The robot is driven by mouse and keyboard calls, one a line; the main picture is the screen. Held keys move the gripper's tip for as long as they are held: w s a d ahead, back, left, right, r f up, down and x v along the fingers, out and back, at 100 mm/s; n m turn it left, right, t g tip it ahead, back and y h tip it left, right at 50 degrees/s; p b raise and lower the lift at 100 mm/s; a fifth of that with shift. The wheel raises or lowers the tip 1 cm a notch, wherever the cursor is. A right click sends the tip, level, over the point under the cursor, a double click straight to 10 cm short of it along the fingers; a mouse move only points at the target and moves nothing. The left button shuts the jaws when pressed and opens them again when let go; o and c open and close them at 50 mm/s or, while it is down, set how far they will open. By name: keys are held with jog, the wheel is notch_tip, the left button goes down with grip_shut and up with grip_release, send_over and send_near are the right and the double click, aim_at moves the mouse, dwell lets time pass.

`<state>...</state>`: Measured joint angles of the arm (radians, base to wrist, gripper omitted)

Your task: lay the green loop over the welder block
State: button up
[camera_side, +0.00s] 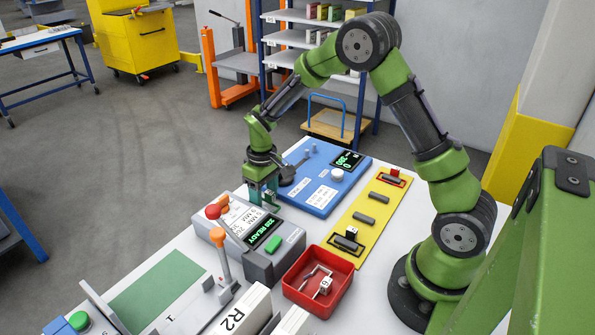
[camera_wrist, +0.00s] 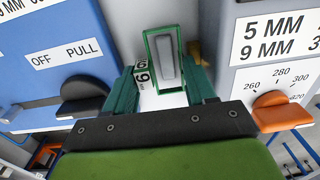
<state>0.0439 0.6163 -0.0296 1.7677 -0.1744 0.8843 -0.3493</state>
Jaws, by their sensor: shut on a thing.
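My gripper (camera_wrist: 163,88) is in the wrist view, with a teal finger on each side of the green loop (camera_wrist: 151,48). It is shut on the loop, which shows as a narrow upright rectangle. A grey bar (camera_wrist: 167,58), possibly the welder block, shows inside the loop's outline. I cannot tell whether the loop is around the bar or apart from it.
The grey machine (camera_side: 228,240) has a red-knobbed lever and an orange knob (camera_wrist: 283,112). The blue machine (camera_side: 320,197) has a black knob (camera_wrist: 82,97). A red bin (camera_side: 345,292) and a yellow board (camera_side: 362,222) with grey pieces stand nearby. A white tag (camera_wrist: 143,75) is beside the loop.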

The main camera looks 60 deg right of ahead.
jog(key=shift+f, duration=0.2)
jog(key=o, duration=1.1)
notch_tip(320, 180, up, 24)
jog(key=shift+d, duration=0.2)
dwell(0.3)
jog(key=s+a+m+t+y, duration=0.1)
jog(key=s+a+m+t, duration=0.1)
jog(key=s, duration=0.8)
jog(key=s+a+m+t, duration=0.2)
jog(key=s+a+t, duration=0.2)
jog(key=s, duration=0.5)
jog(key=shift+s+f+t+y, duration=0.4)
jog(key=shift+t, duration=0.2)
